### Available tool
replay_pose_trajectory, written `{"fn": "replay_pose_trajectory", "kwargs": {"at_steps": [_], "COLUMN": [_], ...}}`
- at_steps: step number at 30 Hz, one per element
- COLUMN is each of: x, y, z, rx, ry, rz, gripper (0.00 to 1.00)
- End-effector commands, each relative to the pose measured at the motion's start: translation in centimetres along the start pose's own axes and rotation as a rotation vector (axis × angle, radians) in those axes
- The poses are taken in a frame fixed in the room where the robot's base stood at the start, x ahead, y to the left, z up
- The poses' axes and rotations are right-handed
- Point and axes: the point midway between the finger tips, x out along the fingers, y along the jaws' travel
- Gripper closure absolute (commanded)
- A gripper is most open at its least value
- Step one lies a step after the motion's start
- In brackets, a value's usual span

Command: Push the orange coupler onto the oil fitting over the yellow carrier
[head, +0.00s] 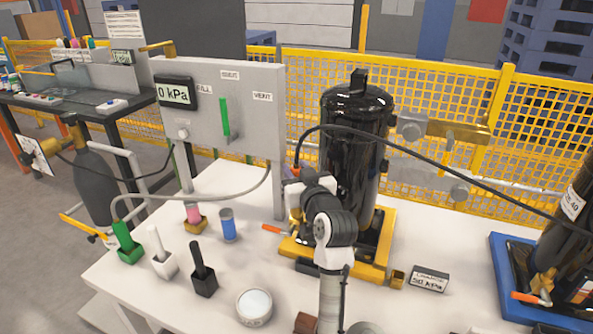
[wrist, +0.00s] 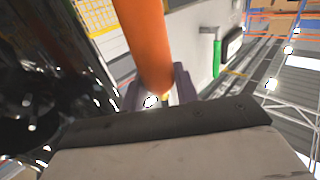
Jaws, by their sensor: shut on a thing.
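My gripper (wrist: 158,92) is shut on the orange coupler (wrist: 147,42), which runs up through the wrist view between the two purple-grey fingers. In the head view the coupler (head: 297,166) shows as a small orange bit beside the black compressor (head: 355,150), with a black hose leading off from it to the right. The compressor stands upright on the yellow carrier (head: 378,270). My gripper (head: 290,178) is to the left of the compressor, above the carrier, partly hidden by my arm. I cannot make out the oil fitting; my arm covers part of that area.
An orange-handled valve (head: 272,228) sticks out left of the carrier. A grey panel (head: 250,115) stands behind to the left. Green (head: 125,240), white (head: 163,255) and black (head: 203,270) holders, a blue can (head: 228,225) and a round dish (head: 254,306) stand on the white table. A blue carrier (head: 500,260) is at right.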

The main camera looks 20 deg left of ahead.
Motion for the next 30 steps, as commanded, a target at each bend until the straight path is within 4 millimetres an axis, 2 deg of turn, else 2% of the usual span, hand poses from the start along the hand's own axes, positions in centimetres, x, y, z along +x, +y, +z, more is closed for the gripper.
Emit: {"fn": "replay_pose_trajectory", "kwargs": {"at_steps": [1,6,7,19,23,28,30], "x": [0.0,0.0,0.0,0.0,0.0,0.0,0.1], "y": [0.0,0.0,0.0,0.0,0.0,0.0,-0.1], "z": [0.1,0.0,0.0,-0.6,-1.8,-4.5,-4.8], "rx": [0.0,0.0,0.0,0.0,-0.001,0.0,0.001], "ry": [0.002,0.001,0.001,0.0,0.0,0.001,0.001], "rz": [0.0,0.0,0.0,0.0,-0.001,-0.001,-0.002], "gripper": [0.69,0.46,0.45,0.45,0.45,0.45,0.45]}}
